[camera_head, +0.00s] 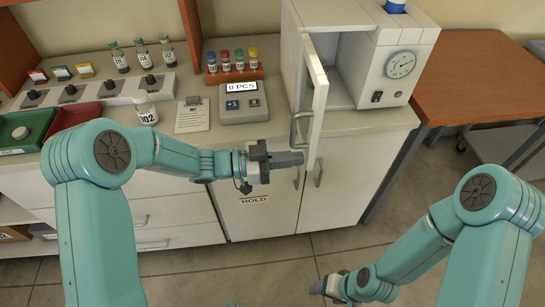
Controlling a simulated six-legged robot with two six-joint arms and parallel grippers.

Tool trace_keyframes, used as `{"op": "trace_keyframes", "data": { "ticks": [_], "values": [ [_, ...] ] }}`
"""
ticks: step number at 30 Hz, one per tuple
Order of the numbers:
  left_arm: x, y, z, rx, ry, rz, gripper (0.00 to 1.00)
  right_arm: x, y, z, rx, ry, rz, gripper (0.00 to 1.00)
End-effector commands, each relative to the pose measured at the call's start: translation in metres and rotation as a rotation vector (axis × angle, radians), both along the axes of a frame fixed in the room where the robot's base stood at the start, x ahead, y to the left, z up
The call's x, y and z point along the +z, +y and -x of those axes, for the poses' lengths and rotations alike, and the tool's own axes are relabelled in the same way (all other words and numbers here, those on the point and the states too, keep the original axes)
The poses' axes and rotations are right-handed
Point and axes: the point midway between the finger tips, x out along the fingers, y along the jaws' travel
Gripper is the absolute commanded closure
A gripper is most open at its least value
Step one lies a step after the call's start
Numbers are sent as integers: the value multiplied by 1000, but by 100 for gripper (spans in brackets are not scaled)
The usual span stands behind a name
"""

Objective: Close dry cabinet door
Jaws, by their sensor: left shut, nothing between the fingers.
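The white dry cabinet (392,52) stands on the counter at the upper right, with a round dial on its front. Its door (317,95) stands open, swung out toward me, and the cabinet's inside shows to the right of it. A grey handle (295,128) is on the door's left face. My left gripper (290,159) is shut and empty, just below the handle and beside the door's lower edge. I cannot tell whether it touches the door. My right gripper (327,287) is low at the bottom, far from the door, and its fingers are too unclear to read.
A green tray (24,128) lies far left. A brown table (470,75) stands at right.

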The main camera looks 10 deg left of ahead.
Motion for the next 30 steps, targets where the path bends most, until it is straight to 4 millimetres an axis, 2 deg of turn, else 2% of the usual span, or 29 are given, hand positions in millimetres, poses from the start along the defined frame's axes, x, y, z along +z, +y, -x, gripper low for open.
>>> {"op": "trace_keyframes", "data": {
  "ticks": [4,14,20,26,30],
  "values": [
    [0,-7,-2,0,0,-1,100,1,0,0,0,0,0,32],
    [-1,-7,-2,1,0,-1,100,1,0,0,0,0,0,32],
    [-2,-14,-1,27,1,0,100,-5,0,0,0,0,0,32],
    [-5,-34,-2,120,0,-1,100,-22,0,0,0,0,0,32],
    [-6,-58,-5,218,-2,0,100,-40,0,0,0,0,0,32]
  ]
}}
